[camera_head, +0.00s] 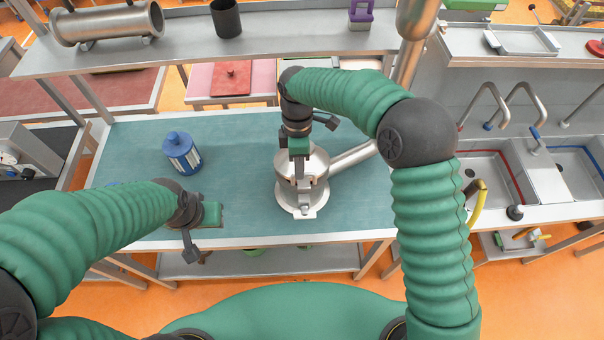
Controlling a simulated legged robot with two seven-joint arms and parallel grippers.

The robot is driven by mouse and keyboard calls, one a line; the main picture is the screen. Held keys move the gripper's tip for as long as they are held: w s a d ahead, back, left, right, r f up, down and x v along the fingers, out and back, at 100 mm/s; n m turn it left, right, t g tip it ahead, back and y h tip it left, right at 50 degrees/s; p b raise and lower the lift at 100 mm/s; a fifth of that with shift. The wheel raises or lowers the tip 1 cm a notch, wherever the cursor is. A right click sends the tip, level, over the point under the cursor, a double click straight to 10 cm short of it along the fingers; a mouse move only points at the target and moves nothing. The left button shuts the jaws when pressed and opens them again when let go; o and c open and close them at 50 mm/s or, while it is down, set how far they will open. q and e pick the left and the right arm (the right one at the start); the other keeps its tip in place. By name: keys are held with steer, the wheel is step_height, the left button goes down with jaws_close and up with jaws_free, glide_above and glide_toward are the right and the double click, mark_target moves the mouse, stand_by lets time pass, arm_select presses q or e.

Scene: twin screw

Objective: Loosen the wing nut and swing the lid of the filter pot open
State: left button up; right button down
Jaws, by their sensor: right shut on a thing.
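The metal filter pot (316,190) stands upright on the teal bench, with a side pipe running up to the right. Its round lid (318,163) lies over the top and looks closed. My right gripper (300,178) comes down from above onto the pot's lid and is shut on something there. The wing nut is hidden by the fingers; from the place, it is what they hold. My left gripper (212,214) is low over the bench's front left part, apart from the pot; whether its jaws are open does not show.
A blue canister (182,153) stands on the bench (240,148) at the left. A shelf (285,38) behind carries a steel cylinder (107,22), a black cup (226,18) and a purple item (361,14). Sinks (495,180) are at the right. The bench between canister and pot is clear.

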steer(key=w+r+p, duration=0.2)
steer(key=r, duration=0.1)
steer(key=shift+w+a+r, duration=0.15)
steer(key=shift+w+r, duration=0.1)
steer(key=shift+w, duration=0.1)
steer(key=shift+w+r+p, duration=0.6)
steer(key=shift+w+p, duration=0.2)
steer(key=shift+w, duration=0.1)
